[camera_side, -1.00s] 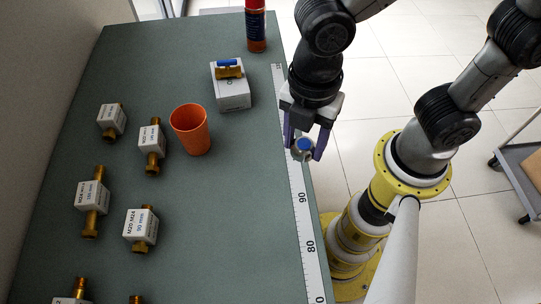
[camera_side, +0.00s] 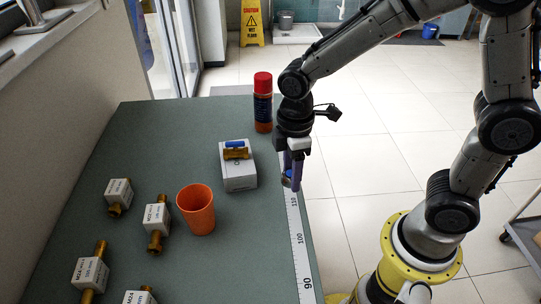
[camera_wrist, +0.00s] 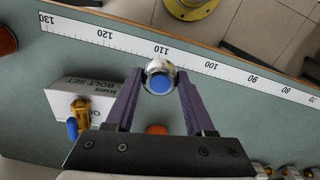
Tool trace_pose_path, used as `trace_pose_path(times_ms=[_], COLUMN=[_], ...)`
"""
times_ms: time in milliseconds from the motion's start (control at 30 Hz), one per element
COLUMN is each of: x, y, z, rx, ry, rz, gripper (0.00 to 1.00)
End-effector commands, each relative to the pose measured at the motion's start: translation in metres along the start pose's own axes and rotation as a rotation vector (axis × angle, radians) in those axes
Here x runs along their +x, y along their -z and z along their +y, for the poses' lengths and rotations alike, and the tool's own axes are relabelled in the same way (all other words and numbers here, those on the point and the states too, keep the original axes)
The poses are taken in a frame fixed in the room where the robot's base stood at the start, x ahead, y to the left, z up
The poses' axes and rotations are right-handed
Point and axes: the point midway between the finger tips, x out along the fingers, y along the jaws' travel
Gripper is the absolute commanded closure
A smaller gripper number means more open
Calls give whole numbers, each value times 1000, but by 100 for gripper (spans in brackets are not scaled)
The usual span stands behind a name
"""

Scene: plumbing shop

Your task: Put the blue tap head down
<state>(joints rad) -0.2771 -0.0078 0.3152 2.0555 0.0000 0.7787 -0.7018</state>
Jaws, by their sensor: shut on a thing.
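The blue tap head is a chrome piece with a blue round cap. In the wrist view the tap head (camera_wrist: 159,78) sits between the tips of my gripper (camera_wrist: 160,88), whose purple fingers are shut on it. In the side view my gripper (camera_side: 292,172) points down at the right edge of the bench, by the ruler, and mostly covers the tap head (camera_side: 287,173). The wrist view shows the tap head overlapping the ruler's edge near the 110 mark. I cannot tell whether it touches the bench.
A white box (camera_side: 239,178) with a brass, blue-handled valve (camera_side: 236,151) on it stands left of my gripper. An orange cup (camera_side: 196,210), a red-capped can (camera_side: 263,103) and several labelled brass fittings stand on the green bench (camera_side: 150,125). The ruler (camera_side: 299,250) runs along the right edge.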

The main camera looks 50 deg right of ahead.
Motion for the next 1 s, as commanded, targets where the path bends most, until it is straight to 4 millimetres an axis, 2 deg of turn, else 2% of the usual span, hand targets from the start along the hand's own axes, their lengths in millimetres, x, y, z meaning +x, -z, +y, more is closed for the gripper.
trace_pose_path(times_ms=[33, 200, 300, 400, 500, 633, 1000], x=[10, 39, 51, 54, 49, 48, 48], y=[-2, -8, -10, -2, 6, 8, 8], z=[25, 96, 130, 151, 162, 163, 162], rx=[113, 474, 661, 799, 890, 961, 980], ry=[4, 3, 1, -1, -2, 0, -1], rz=[-5, -4, -1, 2, 3, 0, 1], gripper=[100, 100, 100, 100, 100, 100, 100])
